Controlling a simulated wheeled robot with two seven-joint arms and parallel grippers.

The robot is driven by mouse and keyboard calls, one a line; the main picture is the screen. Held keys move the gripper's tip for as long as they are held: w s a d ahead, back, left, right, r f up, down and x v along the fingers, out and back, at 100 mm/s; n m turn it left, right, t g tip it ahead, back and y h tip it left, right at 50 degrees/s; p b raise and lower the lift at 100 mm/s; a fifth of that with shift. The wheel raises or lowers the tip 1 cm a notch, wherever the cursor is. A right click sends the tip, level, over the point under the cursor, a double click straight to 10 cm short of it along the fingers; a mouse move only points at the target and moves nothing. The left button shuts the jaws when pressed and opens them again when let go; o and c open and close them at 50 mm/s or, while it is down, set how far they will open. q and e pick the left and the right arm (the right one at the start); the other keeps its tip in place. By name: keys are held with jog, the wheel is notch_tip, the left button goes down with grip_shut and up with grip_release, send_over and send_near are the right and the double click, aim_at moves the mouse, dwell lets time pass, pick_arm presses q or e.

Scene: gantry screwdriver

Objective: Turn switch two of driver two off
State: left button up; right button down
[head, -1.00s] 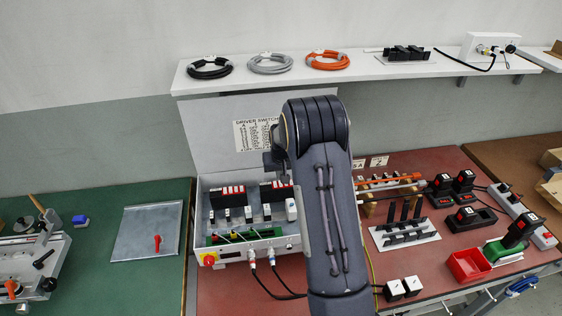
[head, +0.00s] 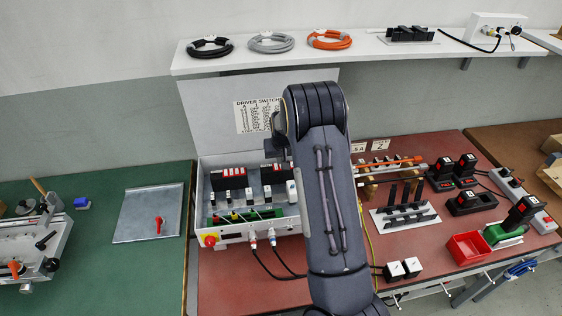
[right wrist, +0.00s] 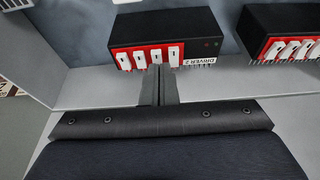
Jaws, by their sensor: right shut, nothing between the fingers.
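In the right wrist view, driver two (right wrist: 168,28) is a black box with a red switch bank (right wrist: 148,53) and a "DRIVER 2" label at its right. Several white switches stand in a row on the bank. My right gripper (right wrist: 157,72) is shut and empty, its tips just below the switches, near the third from the left. I cannot tell whether they touch. In the head view, two black driver boxes show in the open white cabinet (head: 207,162): a left one (head: 228,179) and a right one (head: 274,173), partly hidden by my right arm. My left gripper is out of view.
Another driver (right wrist: 283,27) stands to the right in the wrist view. Below the boxes in the cabinet are coloured terminals and a green strip (head: 262,214). A red knob (head: 209,241) is on the cabinet front. Cables (head: 270,270) hang from it onto the red table.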

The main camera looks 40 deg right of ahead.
jog(key=shift+s+a+f, duration=0.15)
jog(key=shift+s+f, duration=0.05)
jog(key=shift+f, duration=0.2)
jog(key=shift+s+a+f, duration=0.15)
jog(key=shift+s+f, duration=0.05)
jog(key=shift+s, duration=0.05)
jog(key=shift+s+a, duration=0.2)
jog(key=shift+s, duration=0.2)
notch_tip(320, 180, up, 5)
jog(key=p, duration=0.2)
jog(key=shift+w+d+r+p, duration=0.1)
jog(key=shift+r+p, duration=0.1)
jog(key=shift+p, duration=0.1)
jog(key=b+v, duration=0.2)
jog(key=v, duration=0.7)
jog(key=shift+r, duration=0.25)
